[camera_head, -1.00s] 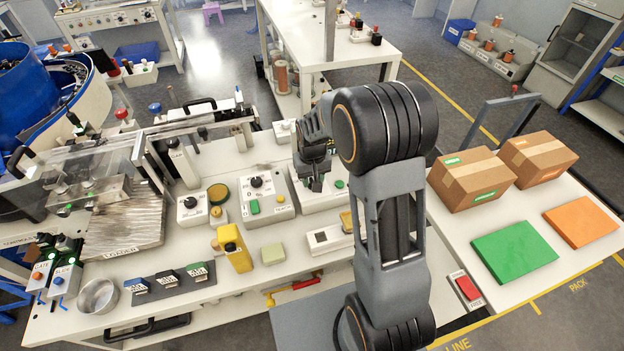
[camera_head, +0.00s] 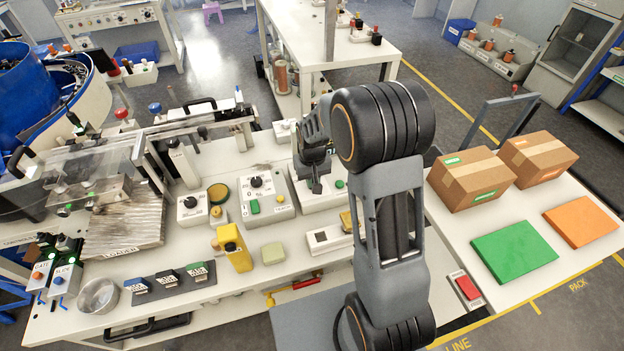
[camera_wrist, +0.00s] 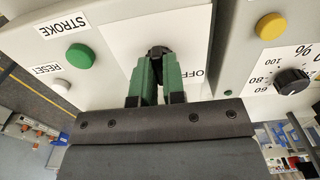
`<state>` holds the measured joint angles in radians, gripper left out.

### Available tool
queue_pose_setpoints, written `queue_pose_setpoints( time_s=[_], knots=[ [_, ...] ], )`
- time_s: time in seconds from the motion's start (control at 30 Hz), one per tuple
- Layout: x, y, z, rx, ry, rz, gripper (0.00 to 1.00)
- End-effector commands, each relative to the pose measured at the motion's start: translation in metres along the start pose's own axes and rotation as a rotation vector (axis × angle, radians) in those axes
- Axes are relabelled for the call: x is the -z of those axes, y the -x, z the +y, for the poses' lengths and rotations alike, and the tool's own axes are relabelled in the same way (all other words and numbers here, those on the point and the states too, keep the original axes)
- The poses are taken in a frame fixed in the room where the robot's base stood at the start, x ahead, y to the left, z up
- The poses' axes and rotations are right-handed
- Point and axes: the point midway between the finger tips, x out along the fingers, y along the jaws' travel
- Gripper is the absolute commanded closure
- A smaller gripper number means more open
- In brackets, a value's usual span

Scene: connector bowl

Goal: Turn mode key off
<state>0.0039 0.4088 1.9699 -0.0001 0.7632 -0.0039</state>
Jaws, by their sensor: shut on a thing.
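The mode key (camera_wrist: 157,52) is a small black knob on a white panel in the wrist view. The green fingers of my gripper (camera_wrist: 157,75) are shut on it from both sides. An "OFF" label (camera_wrist: 193,72) shows beside the fingers, partly covered by them. In the head view my gripper (camera_head: 316,186) reaches down to the grey-white control box (camera_head: 318,203). The key is hidden there behind the gripper, and its exact angle is hard to read.
A neighbouring box with a black dial (camera_head: 256,182) stands close on the left. Cartons (camera_head: 474,180) lie on the right table.

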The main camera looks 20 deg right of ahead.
Motion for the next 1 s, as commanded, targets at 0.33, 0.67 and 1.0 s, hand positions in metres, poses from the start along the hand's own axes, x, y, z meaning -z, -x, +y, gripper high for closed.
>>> queue_pose_setpoints(
  time_s=[0.33,0.67,1.0],
  knots=[
    [0.0003,-0.0001,-0.0001,0.000,0.092,0.001,1.00],
    [0.0006,0.0000,-0.0001,0.000,0.363,0.003,1.00],
    [0.0006,0.0004,-0.0001,-0.001,0.621,0.002,1.00]
  ],
)
